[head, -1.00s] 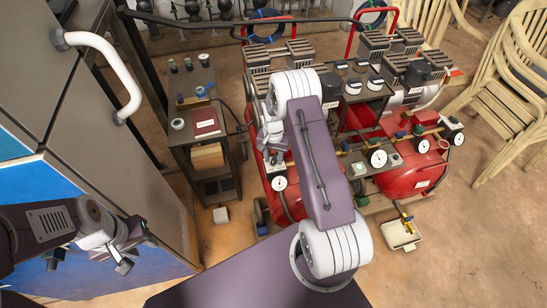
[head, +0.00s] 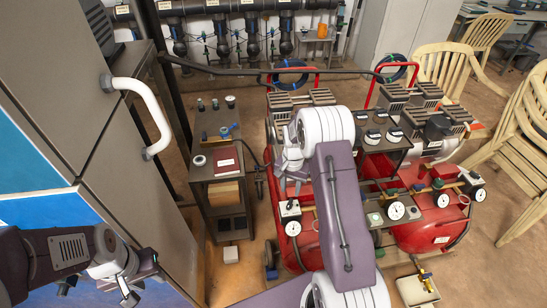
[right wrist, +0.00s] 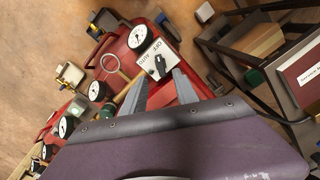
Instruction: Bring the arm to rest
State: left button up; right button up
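My right arm, purple and white, reaches forward in the middle of the head view, and its gripper (head: 289,183) is over the left end of the red compressors. In the right wrist view, the two grey fingers of the right gripper (right wrist: 160,77) stand apart with nothing between them. Beyond their tips is a switch box (right wrist: 156,57) with a black knob, marked OFF and AUTO; I cannot judge the distance to it. My left gripper (head: 138,284) is at the lower left, in front of the cabinet, too small and dark to read its fingers.
A grey and blue cabinet (head: 95,140) with a white handle (head: 150,115) stands close on the left. A dark trolley (head: 205,140) holds a red book (head: 226,159). Red compressors (head: 420,232) with gauges fill the middle right. Stacked chairs (head: 520,125) stand at right. Some floor is bare.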

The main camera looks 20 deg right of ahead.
jog(key=s+a+r+n+t, duration=0.2)
jog(key=s+a+r+n, duration=0.15)
jog(key=a+r, duration=0.65)
jog(key=s+n+g, duration=0.1)
jog(key=s+n, duration=0.3)
jog(key=s, duration=1.1)
notch_tip(320, 180, up, 12)
jog(key=n+p, duration=0.1)
jog(key=p, duration=1.1)
jog(key=shift+w+a+p, duration=0.15)
jog(key=shift+a+p, duration=0.2)
jog(key=shift+a, duration=0.1)
